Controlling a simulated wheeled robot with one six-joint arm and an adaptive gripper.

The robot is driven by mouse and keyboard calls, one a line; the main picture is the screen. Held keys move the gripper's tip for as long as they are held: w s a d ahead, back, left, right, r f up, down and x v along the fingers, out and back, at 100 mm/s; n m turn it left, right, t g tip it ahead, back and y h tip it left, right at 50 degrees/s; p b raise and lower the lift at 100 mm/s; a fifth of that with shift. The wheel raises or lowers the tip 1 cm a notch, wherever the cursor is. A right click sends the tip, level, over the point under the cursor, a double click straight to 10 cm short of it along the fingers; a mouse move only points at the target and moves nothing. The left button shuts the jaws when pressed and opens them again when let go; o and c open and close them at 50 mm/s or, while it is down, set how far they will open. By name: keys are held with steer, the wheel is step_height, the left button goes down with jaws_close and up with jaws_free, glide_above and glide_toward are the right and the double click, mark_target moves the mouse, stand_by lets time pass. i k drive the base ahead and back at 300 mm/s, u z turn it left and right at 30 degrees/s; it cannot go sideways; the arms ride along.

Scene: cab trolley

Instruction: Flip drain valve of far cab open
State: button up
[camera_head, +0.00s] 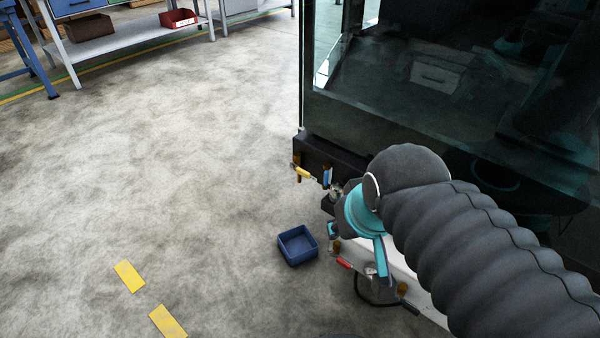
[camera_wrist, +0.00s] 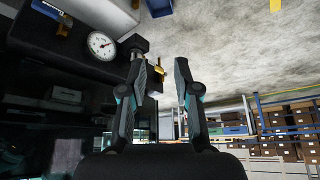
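The cab (camera_head: 400,120) has large dark windows and fills the right of the head view. Along its lower edge sit small brass valves: one with a yellow handle (camera_head: 304,173), one with a blue handle (camera_head: 327,177) and one with a red handle (camera_head: 344,264). I cannot tell by label which is the drain valve. My gripper (camera_wrist: 160,60) is open in the wrist view, its two fingers apart. A small yellow part (camera_wrist: 158,70) shows between and beyond the fingers, near the left one.
A round white gauge (camera_wrist: 101,46) and a blue handle (camera_wrist: 50,10) show left of my gripper. A blue bin (camera_head: 298,245) stands on the floor beside the cab. A bench (camera_head: 130,40) and shelves with boxes (camera_wrist: 290,130) stand farther off. The floor left is clear.

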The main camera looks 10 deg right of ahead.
mark_target(300, 171)
steer(key=z, duration=1.55)
steer(key=k, duration=1.25)
steer(key=u, duration=1.55)
